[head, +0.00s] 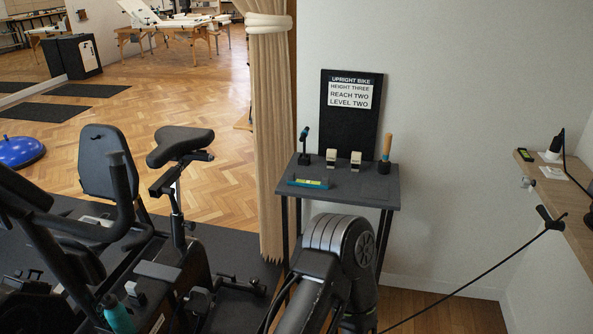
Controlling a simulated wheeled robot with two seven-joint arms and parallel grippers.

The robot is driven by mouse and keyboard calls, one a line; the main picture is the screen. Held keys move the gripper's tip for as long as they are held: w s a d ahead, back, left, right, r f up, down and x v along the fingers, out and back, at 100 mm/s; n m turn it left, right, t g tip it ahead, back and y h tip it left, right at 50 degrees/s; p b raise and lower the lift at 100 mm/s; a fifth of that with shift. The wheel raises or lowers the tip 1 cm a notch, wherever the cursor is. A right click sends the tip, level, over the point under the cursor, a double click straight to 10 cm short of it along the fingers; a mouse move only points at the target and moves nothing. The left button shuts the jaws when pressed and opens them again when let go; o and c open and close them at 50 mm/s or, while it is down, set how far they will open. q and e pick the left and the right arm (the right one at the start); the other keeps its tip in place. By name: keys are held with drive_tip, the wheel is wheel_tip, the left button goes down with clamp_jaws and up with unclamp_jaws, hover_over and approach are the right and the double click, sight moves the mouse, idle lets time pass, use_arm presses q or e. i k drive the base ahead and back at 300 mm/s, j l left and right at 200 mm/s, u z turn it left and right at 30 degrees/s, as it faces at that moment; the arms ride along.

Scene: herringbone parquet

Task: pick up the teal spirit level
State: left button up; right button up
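The teal spirit level (309,182) lies flat near the front left edge of a small dark table (372,189). A yellow-green vial shows at its middle. Nothing is touching it from above. Neither of my grippers shows in the head view, so their place relative to the level cannot be seen.
Behind the level stand a dark upright tool (304,147), two small pale-topped blocks (331,158) and a wooden-handled tool (385,153). A sign board (351,112) stands behind them. An exercise bike (180,150) is at left, a curtain (272,130) beside the table, a wooden shelf (560,205) at right.

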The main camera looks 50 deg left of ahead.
sight(324, 184)
drive_tip(key=i+j+u, duration=0.45)
drive_tip(key=i+j, duration=0.65)
drive_tip(key=j, duration=0.1)
